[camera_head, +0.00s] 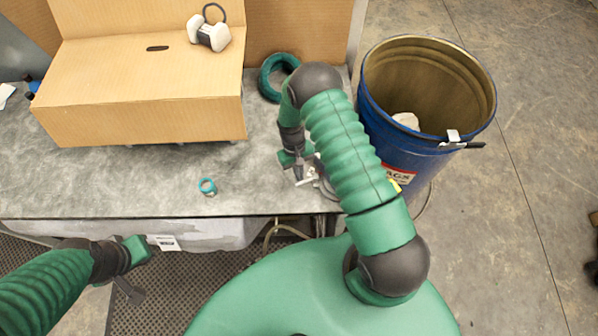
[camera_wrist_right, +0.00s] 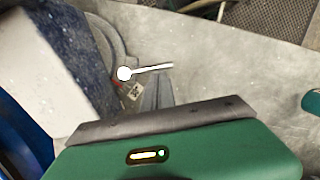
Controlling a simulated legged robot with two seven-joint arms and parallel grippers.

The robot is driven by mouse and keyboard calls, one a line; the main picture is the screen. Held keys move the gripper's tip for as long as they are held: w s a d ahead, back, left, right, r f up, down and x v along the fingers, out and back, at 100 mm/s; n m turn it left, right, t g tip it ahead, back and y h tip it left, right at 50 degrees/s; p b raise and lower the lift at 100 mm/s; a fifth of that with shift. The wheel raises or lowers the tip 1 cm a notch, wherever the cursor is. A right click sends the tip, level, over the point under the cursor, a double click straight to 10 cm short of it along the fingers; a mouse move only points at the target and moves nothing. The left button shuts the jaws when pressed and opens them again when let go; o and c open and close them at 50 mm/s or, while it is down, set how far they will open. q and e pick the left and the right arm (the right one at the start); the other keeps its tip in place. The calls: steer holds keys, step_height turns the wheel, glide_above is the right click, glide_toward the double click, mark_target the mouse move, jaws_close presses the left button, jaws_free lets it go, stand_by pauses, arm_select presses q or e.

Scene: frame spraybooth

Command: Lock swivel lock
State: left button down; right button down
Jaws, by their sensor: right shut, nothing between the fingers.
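A pale metal fitting (camera_head: 310,176) sits at the table's right end, partly hidden by my right gripper. In the right wrist view it looks like a white round knob with a thin bar (camera_wrist_right: 124,73) pointing right; I cannot tell surely that it is the swivel lock. My right gripper (camera_head: 297,173) is shut and empty beside it. Its grey fingers (camera_wrist_right: 157,90) show just below the bar; I cannot tell whether they touch it. My left gripper (camera_head: 130,291) hangs low in front of the table's front edge, its jaws unclear.
A blue drum (camera_head: 420,165) with a pale clip and black handle (camera_head: 455,140) stands right of the table (camera_head: 110,190). A cardboard box (camera_head: 150,120), a white respirator-like item (camera_head: 209,33), a teal tape roll (camera_head: 272,88) and a small teal ring (camera_head: 207,186) are left. The front table strip is mostly clear.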

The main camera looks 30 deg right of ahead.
steer(key=shift+a, duration=0.1)
steer(key=n, duration=0.1)
steer(key=s+n+b, duration=0.1)
steer(key=n, duration=0.1)
steer(key=shift+s+a+h, duration=0.3)
steer(key=shift+h, duration=0.1)
steer(key=s+n, duration=0.1)
steer(key=n, duration=0.1)
steer(key=n+b, duration=0.1)
steer(key=n, duration=0.1)
steer(key=shift+s+a+h, duration=0.1)
steer(key=shift+s+h, duration=0.3)
steer(key=s+n, duration=0.1)
steer(key=n, duration=0.1)
steer(key=shift+s+n+t+b, duration=0.15)
steer(key=shift+n+t+b, duration=0.15)
steer(key=shift+b, duration=0.05)
steer(key=shift+s+d+n+t+h, duration=0.25)
steer(key=shift+s+n, duration=0.2)
steer(key=shift+n, duration=0.55)
steer(key=shift+s+d+n+t+h, duration=0.15)
steer(key=shift+s+d+n+h, duration=0.2)
steer(key=shift+n, duration=0.65)
steer(key=shift+a+r, duration=0.1)
